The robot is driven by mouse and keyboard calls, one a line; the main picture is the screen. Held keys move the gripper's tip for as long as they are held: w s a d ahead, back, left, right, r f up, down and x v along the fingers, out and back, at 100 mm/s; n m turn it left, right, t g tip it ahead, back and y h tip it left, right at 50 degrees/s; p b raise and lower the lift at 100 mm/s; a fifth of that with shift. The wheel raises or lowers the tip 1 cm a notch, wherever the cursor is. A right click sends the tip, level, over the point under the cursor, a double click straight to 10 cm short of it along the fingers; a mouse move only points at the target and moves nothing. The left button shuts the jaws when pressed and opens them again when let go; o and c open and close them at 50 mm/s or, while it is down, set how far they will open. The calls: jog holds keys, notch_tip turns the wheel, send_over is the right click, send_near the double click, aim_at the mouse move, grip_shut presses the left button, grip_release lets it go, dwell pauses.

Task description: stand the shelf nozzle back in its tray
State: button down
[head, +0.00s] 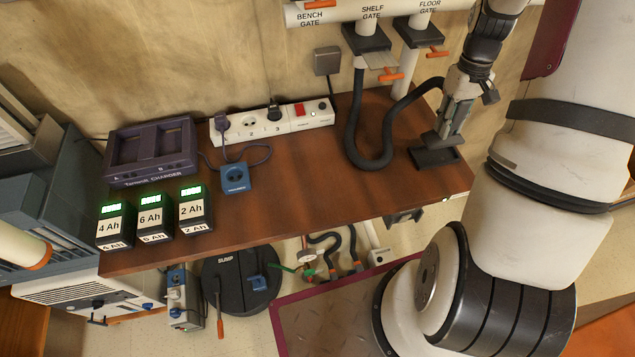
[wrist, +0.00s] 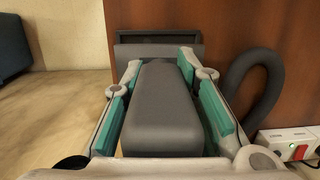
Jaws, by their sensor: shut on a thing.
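My gripper (head: 453,122) points down over the right end of the brown bench. In the wrist view its teal-padded fingers (wrist: 165,100) are shut on the grey shelf nozzle (wrist: 163,115), one pad along each side. The dark tray (head: 441,158) lies on the bench right below the gripper; it also shows beyond the nozzle in the wrist view (wrist: 185,40). The nozzle's far end is in line with the tray and close to it. I cannot tell whether it touches or is inside. The dark hose (head: 382,158) loops from the shelf gate (head: 371,42) up to the gripper.
A white power strip (head: 272,122), a charger (head: 150,150), a blue socket cube (head: 236,178) and three battery packs (head: 154,215) occupy the bench's left half. The floor gate (head: 421,35) hangs just left of my arm. The bench middle (head: 310,180) is clear.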

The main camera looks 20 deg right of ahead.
jog(key=shift+f, duration=0.1)
jog(key=shift+f+b, duration=0.4)
jog(key=shift+f, duration=1)
jog(key=shift+p, duration=0.3)
jog(key=shift+s+p, duration=0.1)
jog(key=shift+p, duration=0.2)
dwell(1.1)
jog(key=shift+f, duration=1.4)
dwell(2.3)
jog(key=c, duration=0.7)
grip_release()
